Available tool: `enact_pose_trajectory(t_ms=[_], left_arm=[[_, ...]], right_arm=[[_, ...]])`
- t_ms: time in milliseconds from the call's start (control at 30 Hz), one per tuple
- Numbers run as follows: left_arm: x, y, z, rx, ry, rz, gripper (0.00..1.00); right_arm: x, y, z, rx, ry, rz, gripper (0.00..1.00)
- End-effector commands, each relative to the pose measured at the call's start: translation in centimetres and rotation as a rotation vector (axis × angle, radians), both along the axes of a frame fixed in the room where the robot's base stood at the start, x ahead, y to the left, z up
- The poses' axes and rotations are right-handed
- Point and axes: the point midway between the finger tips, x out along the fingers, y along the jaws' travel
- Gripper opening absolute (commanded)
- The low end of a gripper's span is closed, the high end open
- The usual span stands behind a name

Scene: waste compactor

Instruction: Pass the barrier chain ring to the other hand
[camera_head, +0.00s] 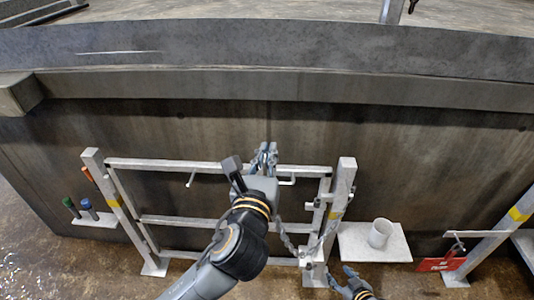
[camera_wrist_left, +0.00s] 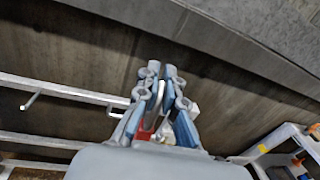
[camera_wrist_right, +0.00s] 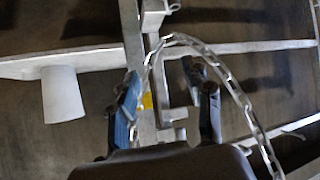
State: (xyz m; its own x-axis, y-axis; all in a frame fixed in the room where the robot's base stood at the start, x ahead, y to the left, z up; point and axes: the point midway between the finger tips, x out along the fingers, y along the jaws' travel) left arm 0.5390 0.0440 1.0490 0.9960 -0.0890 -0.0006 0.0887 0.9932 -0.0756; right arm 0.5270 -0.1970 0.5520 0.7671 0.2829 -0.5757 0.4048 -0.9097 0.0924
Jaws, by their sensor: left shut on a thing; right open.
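My left gripper (camera_head: 266,158) is shut on the chain ring in front of the gate's top rail. In the left wrist view, a pale piece of the ring (camera_wrist_left: 158,92) shows between the fingers (camera_wrist_left: 162,84), and the rest is hidden. The metal chain (camera_head: 288,240) hangs below my left arm and runs in a sag to the right gate post (camera_head: 343,190). My right gripper (camera_head: 350,283) is low, right of the post, open and empty. In the right wrist view, the chain (camera_wrist_right: 232,80) arcs beyond the open fingers (camera_wrist_right: 168,100).
A white cup (camera_head: 380,233) stands on a white shelf (camera_head: 352,243) right of the post. A red sign (camera_head: 440,263) hangs at the far right. A grey gate rail (camera_head: 180,221) crosses behind my left arm. Coloured handles (camera_head: 88,208) stand on a small shelf at left.

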Motion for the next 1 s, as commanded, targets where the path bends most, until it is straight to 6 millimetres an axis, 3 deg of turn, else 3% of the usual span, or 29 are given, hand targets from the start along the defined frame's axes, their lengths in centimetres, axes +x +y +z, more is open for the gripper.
enact_pose_trajectory(t_ms=[33, 200, 500, 800, 1000], left_arm=[[0.0, 0.0, 0.1, 0.0, -0.002, 0.0, 0.0], [0.0, 0.0, 0.1, -0.001, -0.002, 0.0, 0.0], [0.0, 0.0, 0.1, -0.001, -0.002, 0.0, 0.0], [0.0, 0.0, 0.1, -0.001, -0.002, 0.0, 0.0], [0.0, 0.0, 0.1, -0.001, -0.002, 0.0, 0.0]], right_arm=[[-2.1, -0.5, -2.2, -0.013, 0.05, -0.026, 0.5], [-9.0, -2.4, -8.2, -0.065, 0.202, -0.096, 0.5], [-23.2, -4.1, -16.1, -0.139, 0.479, -0.181, 0.5], [-37.5, -4.2, -20.1, -0.185, 0.733, -0.227, 0.5], [-42.8, -3.9, -20.9, -0.198, 0.824, -0.236, 0.5]])
